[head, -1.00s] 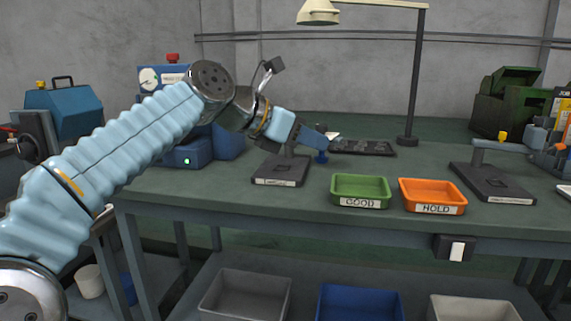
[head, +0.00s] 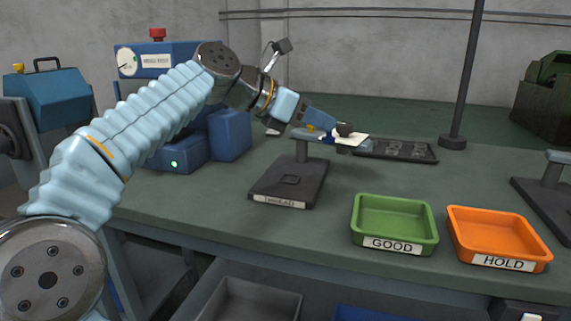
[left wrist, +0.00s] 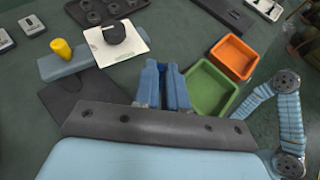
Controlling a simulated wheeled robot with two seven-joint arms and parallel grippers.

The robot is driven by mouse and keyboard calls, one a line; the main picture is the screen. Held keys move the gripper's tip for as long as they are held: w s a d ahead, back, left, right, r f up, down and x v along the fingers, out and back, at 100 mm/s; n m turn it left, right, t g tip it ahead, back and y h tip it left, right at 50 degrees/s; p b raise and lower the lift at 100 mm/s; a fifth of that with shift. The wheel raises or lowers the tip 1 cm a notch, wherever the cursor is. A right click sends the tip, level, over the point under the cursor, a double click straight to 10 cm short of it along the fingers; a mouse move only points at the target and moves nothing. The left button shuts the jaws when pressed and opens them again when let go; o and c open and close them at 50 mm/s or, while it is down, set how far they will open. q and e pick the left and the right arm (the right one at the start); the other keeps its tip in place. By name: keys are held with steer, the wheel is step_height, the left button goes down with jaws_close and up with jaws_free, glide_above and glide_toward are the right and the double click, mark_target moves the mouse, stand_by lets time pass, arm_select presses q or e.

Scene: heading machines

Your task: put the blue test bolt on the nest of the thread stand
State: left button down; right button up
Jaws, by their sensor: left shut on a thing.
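The thread stand (head: 275,186) is a dark plate with a label, a post and a grey-blue top arm with a yellow knob (left wrist: 62,48). My right gripper is not in view.
A green GOOD tray (head: 394,243) and an orange HOLD tray (head: 498,259) stand to the right, both empty. A white card with a black round piece (left wrist: 115,38) and a dark tray (head: 410,151) lie behind. A blue machine (head: 180,140) is at the left. A lamp post (head: 465,80) stands behind.

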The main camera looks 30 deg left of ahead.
arm_select(q)
steer(key=a+f, duration=0.2)
steer(key=w+a+f, duration=0.1)
steer(key=a+f, duration=0.1)
steer(key=a, duration=0.1)
steer(key=a+f, duration=0.3)
steer(key=shift+w+a, duration=0.25)
steer(key=shift+w, duration=0.05)
steer(key=f, duration=0.2)
steer(key=f+b, duration=0.1)
steer(key=shift+a+f, duration=0.35)
steer(key=shift+a, duration=0.05)
steer(key=shift+f, duration=0.15)
steer(key=shift+f, duration=0.15)
steer(key=c, duration=1.2)
jaws_free()
